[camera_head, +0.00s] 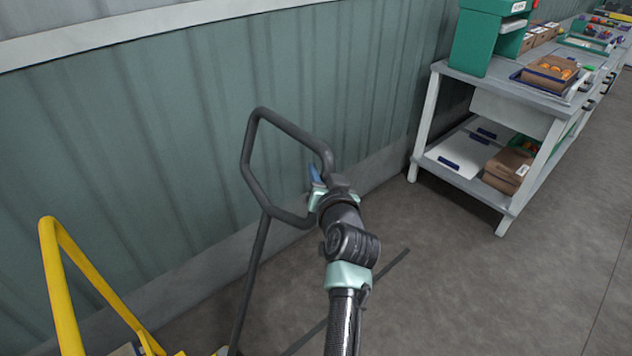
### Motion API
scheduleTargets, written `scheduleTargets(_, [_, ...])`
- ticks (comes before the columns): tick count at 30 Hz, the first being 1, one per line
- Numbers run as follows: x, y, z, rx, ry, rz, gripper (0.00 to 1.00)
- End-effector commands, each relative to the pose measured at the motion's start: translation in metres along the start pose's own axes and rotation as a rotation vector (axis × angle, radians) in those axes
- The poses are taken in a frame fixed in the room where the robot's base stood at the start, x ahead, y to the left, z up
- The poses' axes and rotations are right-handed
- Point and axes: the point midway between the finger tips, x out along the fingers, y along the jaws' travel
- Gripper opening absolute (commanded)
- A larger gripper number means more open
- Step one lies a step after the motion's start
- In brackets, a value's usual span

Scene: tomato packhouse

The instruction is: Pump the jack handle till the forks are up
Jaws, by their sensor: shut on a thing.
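The jack handle (247,165) is a dark grey loop on a long thin shaft that slants down to the bottom edge, in front of the green wall. My gripper (318,178) is at the right side of the loop and is shut on it. The wrist and arm partly cover the fingers and the bar between them. A blue part shows at the gripper's tip. The forks cannot be made out in this view, so their height does not show.
A yellow tubular frame (62,285) stands at the lower left, near the handle's shaft. A grey workbench (540,108) with a green machine (482,40), cartons and trays stands at the upper right. The corrugated wall (130,130) runs close behind the handle. The floor (480,290) at right is clear.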

Motion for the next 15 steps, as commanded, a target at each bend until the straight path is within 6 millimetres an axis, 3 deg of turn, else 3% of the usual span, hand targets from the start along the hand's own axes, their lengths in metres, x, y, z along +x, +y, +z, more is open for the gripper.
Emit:
scheduleTargets(7, [0.0002,0.0001,0.0046,0.000,-0.012,0.000,0.00])
scheduleTargets(8, [0.0002,0.0002,0.0046,0.000,-0.012,0.000,0.36])
scheduleTargets(12, [0.0000,0.0005,0.0030,-0.001,-0.008,0.001,0.61])
scheduleTargets(15, [-0.0002,0.0009,0.0018,-0.001,-0.005,0.002,0.62])
